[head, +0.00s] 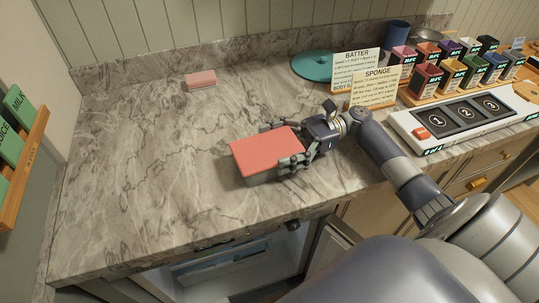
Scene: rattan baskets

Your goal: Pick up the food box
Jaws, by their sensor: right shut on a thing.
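The food box (262,149) is a flat box with a red top and a grey lower side, in the middle of the head view near the counter's front. My right gripper (278,146) is shut on the box from its right side, with fingers along its far and near edges. I cannot tell whether the box touches the counter or is held slightly above it. My left gripper is not in view.
A small pink block (201,79) lies at the back left of the marble counter (130,160). Recipe cards (374,88), a teal disc (312,66), a numbered panel (462,118) and several coloured cartons (426,77) stand at the right. The counter's left part is clear. An open drawer (235,262) shows below.

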